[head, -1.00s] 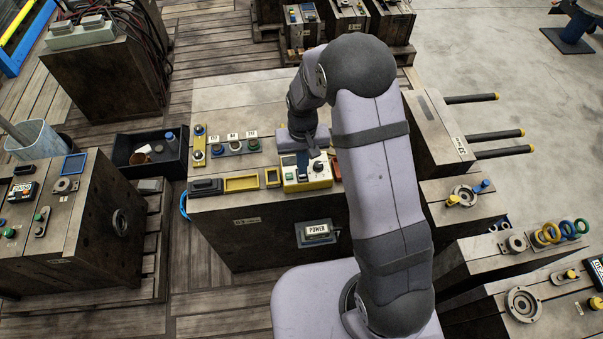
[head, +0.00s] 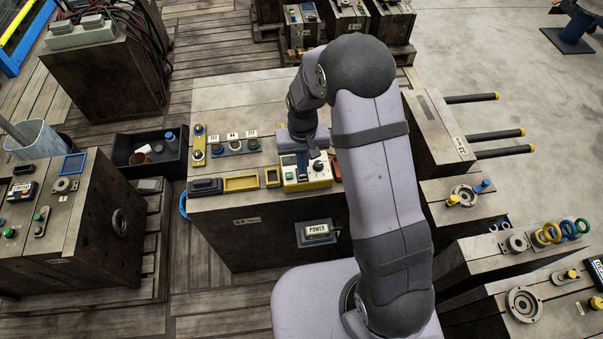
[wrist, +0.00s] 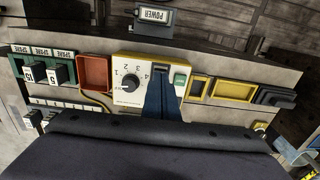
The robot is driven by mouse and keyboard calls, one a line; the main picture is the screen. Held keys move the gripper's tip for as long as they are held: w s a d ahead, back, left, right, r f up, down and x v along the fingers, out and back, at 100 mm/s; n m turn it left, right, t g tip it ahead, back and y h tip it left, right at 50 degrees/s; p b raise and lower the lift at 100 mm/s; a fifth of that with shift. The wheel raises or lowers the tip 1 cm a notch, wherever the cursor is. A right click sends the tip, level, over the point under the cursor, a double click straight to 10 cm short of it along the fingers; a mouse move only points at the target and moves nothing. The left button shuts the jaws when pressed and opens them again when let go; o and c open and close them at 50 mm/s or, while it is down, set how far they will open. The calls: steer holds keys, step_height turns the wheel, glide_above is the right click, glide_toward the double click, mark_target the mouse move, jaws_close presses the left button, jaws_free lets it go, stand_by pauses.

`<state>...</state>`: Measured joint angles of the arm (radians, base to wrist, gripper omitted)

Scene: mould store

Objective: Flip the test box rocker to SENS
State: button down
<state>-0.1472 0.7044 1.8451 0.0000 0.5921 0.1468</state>
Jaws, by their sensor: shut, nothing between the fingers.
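The test box (head: 318,184) is a yellow box with a pale top face, on the front edge of the middle crate's top. It also shows in the wrist view (wrist: 124,64), with a round black numbered knob (wrist: 131,82) and a green button (wrist: 180,80). My gripper (wrist: 165,73) is shut and empty, its blue fingers pointing down over the top face between knob and button. In the head view my gripper (head: 302,171) is at the same box. The fingers cover the rocker's likely place; I cannot read its position or any SENS mark. Contact is unclear.
A red-brown tray (wrist: 94,73) sits on one side of the box; small yellow trays (wrist: 234,91) and a black block (wrist: 276,96) sit on the other. A POWER switch (head: 317,231) is on the crate's front. Labelled buttons (head: 235,146) stand behind left.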

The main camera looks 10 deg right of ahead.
steer(key=shift+f+b, duration=0.45)
steer(key=shift+f, duration=0.25)
stand_by(0.3)
steer(key=shift+r, duration=0.1)
step_height(320, 180, up, 7)
steer(key=p, duration=0.6)
stand_by(0.3)
stand_by(0.4)
